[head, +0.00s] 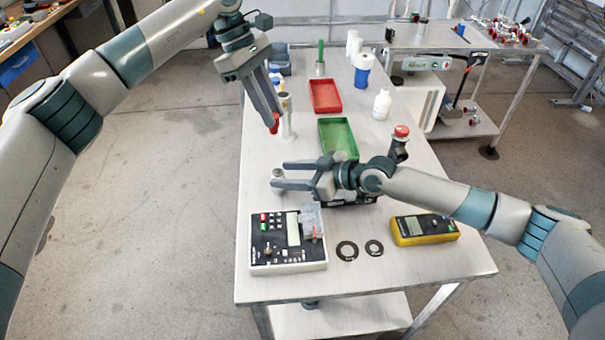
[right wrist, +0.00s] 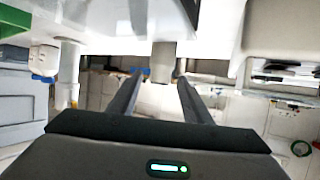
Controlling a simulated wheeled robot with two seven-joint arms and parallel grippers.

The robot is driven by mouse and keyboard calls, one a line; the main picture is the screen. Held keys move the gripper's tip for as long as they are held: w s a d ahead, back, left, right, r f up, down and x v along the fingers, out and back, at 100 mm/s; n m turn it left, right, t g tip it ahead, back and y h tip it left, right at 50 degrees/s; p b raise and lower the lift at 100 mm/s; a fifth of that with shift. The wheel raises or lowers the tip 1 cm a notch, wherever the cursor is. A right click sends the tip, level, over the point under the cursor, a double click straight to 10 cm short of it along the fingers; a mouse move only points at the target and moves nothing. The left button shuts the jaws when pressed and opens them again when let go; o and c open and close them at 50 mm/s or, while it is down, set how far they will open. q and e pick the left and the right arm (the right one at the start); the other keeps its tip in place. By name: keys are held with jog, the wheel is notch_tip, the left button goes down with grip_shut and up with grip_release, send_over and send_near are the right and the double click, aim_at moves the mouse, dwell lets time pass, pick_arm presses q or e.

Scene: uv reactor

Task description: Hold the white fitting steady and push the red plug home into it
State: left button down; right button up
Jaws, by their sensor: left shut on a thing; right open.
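A red plug (head: 274,124) is between the fingertips of my left gripper (head: 271,117), which is shut on it above the table's left side. A short pale cylinder, which looks like the white fitting (head: 278,172), stands near the table's left edge. My right gripper (head: 279,175) is open, with one finger on either side of the fitting. In the right wrist view, the fitting (right wrist: 163,63) shows between the open fingertips (right wrist: 160,76). Whether either finger touches it I cannot tell. The plug is above the fitting and apart from it.
A white stand-like item (head: 287,128) is close behind the left fingers. Green (head: 355,152) and red (head: 340,107) trays lie beyond my right gripper. A control box (head: 262,268), two black rings (head: 347,251) and a yellow meter (head: 411,241) are in front. A white bottle (head: 382,105) stands behind.

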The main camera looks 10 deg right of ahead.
aim_at(283, 176)
jog(key=shift+x, duration=1.5)
jog(key=shift+c, duration=0.4)
jog(key=c, duration=1)
jog(key=shift+f, duration=0.1)
grip_shut()
jog(key=shift+s, duration=0.1)
jog(key=o, duration=1.1)
grip_release()
jog(key=shift+d, duration=0.1)
jog(key=v, duration=1.1)
jog(key=shift+s+d+r, duration=0.15)
jog(key=shift+d+r, duration=0.05)
jog(key=shift+d, duration=0.15)
